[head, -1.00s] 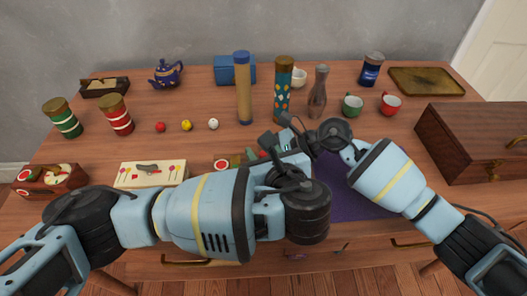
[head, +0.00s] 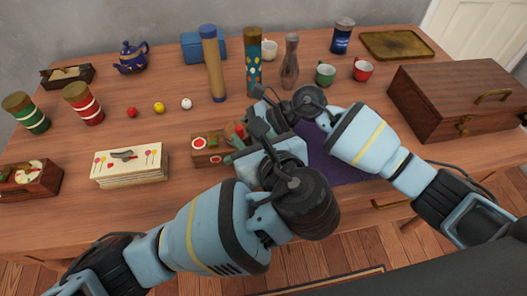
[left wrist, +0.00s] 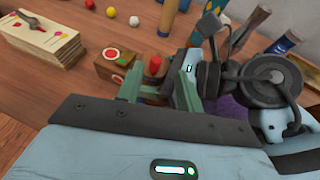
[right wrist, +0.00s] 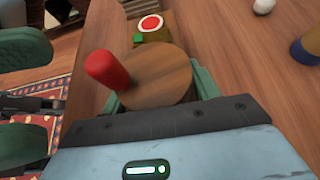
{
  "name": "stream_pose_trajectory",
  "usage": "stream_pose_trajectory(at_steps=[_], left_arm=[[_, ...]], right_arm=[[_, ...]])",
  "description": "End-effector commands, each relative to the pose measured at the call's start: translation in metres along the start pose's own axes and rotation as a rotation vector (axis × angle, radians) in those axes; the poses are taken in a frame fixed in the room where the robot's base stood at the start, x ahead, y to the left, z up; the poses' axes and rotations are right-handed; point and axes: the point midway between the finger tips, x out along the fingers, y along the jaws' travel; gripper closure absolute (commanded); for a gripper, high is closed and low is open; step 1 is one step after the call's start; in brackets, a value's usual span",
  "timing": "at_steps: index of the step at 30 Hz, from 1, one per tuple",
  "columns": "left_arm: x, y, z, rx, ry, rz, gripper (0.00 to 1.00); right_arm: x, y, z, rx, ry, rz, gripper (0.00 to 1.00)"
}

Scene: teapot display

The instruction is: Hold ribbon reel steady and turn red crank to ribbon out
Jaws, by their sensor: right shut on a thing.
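The ribbon reel (head: 207,151) is a small wooden box with red-and-white round marks, standing mid-table. It also shows in the left wrist view (left wrist: 120,68). Its round wooden disc (right wrist: 158,75) carries the upright red crank knob (right wrist: 107,70). My right gripper (right wrist: 160,92) is shut on the reel, its green fingers at either side of the disc. My left gripper (left wrist: 157,90) is open, and the red knob (left wrist: 154,66) shows between its green fingers. In the right wrist view the left fingers are apart, left of the knob. In the head view the arms partly hide both grippers.
A stack of cards (head: 129,165) lies left of the reel, with small balls (head: 159,107) behind. Tall tubes (head: 213,65) and a vase (head: 290,62) stand behind the grippers. A purple mat (head: 335,165) lies under my right arm; a wooden chest (head: 460,95) stands right.

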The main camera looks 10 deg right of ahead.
Motion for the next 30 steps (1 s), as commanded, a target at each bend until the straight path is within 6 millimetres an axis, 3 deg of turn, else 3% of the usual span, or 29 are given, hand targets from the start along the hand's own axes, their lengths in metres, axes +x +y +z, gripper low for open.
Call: stream_pose_trajectory(at_steps=[4, 9, 15, 30], left_arm=[[-0.006, 0.005, -0.001, -0.002, 0.008, 0.021, 0.64], [-0.041, 0.004, 0.000, -0.002, 0.005, 0.017, 0.64], [-0.059, 0.003, 0.000, 0.000, 0.003, 0.017, 0.64], [-0.064, 0.004, 0.002, -0.001, -0.002, 0.021, 0.63]], right_arm=[[0.000, 0.000, 0.000, 0.000, -0.001, -0.001, 0.53], [0.000, 0.000, 0.000, 0.000, -0.001, -0.001, 0.53], [0.000, 0.000, 0.001, 0.000, -0.001, 0.000, 0.53], [0.000, 0.000, 0.001, 0.000, -0.001, 0.000, 0.53]])
